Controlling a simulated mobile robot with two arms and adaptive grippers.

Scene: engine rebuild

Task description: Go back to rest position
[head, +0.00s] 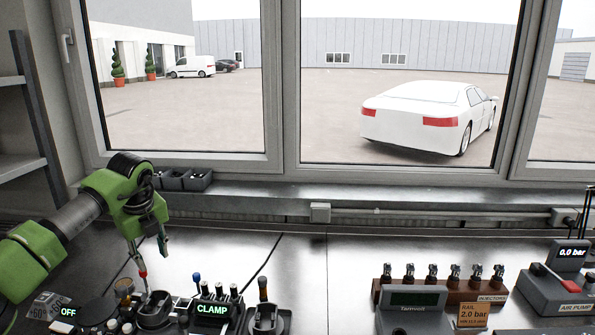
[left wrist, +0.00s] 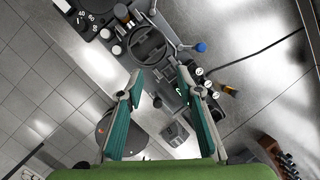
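My left gripper (head: 150,252) hangs over the clamp station at the lower left of the head view, fingers pointing down. In the left wrist view its two teal-padded fingers (left wrist: 163,100) stand wide apart with nothing held between them. Below them is the clamp station (left wrist: 150,45), with a round dark cradle and a lever with a blue knob (left wrist: 201,47). The station's lit CLAMP display (head: 212,310) shows in the head view. A red-tipped part (head: 143,273) shows just below one fingertip; I cannot tell whether they touch. My right gripper is in neither view.
A rack of several injectors (head: 440,290) stands at the right, behind a grey display unit (head: 414,312). An air pump (head: 560,285) reading 0.0 bar is at the far right. Small dark bins (head: 185,180) sit on the windowsill. The bench middle is clear except for a cable.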

